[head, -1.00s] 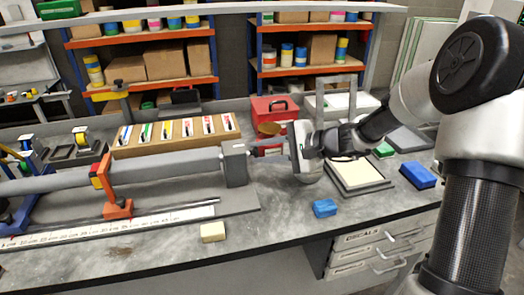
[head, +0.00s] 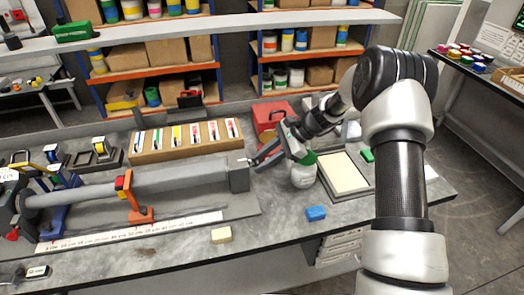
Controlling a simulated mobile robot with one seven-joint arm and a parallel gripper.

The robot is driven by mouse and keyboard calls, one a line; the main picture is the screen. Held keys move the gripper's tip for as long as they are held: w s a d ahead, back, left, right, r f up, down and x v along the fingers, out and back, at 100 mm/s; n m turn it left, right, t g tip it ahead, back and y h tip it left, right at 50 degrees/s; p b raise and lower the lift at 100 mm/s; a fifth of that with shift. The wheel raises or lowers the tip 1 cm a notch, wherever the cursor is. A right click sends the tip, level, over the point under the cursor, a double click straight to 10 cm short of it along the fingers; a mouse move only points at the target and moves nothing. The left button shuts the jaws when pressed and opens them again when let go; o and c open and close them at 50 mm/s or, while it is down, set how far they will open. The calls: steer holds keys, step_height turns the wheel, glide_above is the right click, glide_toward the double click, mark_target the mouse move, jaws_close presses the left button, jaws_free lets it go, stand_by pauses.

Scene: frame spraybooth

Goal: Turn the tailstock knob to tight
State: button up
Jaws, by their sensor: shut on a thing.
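The tailstock (head: 239,176) is a grey block at the right end of the long grey tube (head: 165,180), on the bench fixture. My gripper (head: 250,161) reaches in from the right, its dark fingers pointing left. Its fingertips are shut at the upper right of the tailstock block, where the knob sits. The fingers and the small scale hide most of the knob, so its turn position cannot be read. My arm comes down from the right side of the head view.
An orange clamp stand (head: 132,200) holds the tube. A red toolbox (head: 272,117) is behind, a blue block (head: 316,213) and a cream block (head: 221,236) in front. A framed panel (head: 342,172) lies right.

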steer(key=shift+w+m+g+h+p, duration=0.15)
steer(key=shift+m+g+h+p, duration=0.15)
steer(key=shift+m+g+p, duration=0.4)
steer(key=o, duration=1)
steer(key=shift+o, duration=0.2)
steer(key=shift+r, duration=0.1)
steer(key=b+v, duration=0.1)
steer(key=v, duration=1.6)
steer(key=shift+w+b, duration=0.35)
steer(key=shift+d+r, duration=0.15)
